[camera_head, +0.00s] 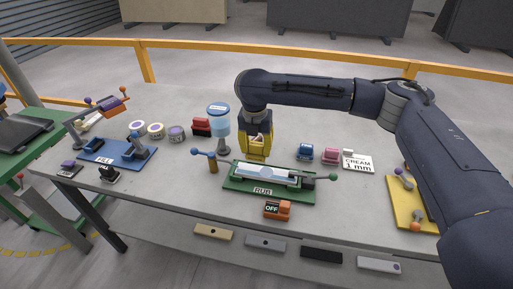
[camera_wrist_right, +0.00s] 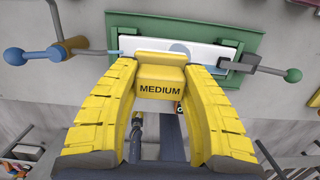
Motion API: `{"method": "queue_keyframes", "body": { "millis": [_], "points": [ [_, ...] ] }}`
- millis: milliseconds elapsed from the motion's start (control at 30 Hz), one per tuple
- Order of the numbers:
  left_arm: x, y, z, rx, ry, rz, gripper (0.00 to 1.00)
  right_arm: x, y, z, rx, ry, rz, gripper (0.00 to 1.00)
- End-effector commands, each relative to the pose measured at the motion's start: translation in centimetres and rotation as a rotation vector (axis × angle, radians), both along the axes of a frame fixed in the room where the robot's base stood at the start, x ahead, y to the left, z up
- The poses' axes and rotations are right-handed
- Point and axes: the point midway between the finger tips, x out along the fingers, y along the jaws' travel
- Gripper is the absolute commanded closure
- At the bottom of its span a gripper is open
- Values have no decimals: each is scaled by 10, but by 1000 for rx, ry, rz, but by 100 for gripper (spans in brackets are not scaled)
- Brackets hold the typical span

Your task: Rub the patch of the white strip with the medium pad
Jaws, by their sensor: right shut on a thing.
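My right gripper (camera_head: 257,150) has yellow fingers and is shut on the yellow medium pad (camera_wrist_right: 160,82), which is marked MEDIUM in the right wrist view. The white strip (camera_head: 280,174) lies in the green RUB fixture (camera_head: 232,182), just below and in front of the gripper in the head view. In the right wrist view the white strip (camera_wrist_right: 145,45) shows ahead of the pad, with a rounded grey-blue patch (camera_wrist_right: 180,50) partly behind the pad. I cannot tell whether the pad touches the strip. My left gripper is not in view.
A blue-handled lever (camera_head: 211,155) stands left of the fixture, and a green-knobbed clamp (camera_head: 325,178) sits at its right end. An orange OFF switch (camera_head: 277,209) is in front.

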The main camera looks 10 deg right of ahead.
Motion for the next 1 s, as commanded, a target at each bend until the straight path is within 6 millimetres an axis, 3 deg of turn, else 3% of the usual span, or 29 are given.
{"method": "queue_keyframes", "body": {
  "millis": [533,1000],
  "points": [
    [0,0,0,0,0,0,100,0,0,29,1,-1,-1,87],
    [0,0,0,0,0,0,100,0,0,30,1,0,0,87]
  ]
}}
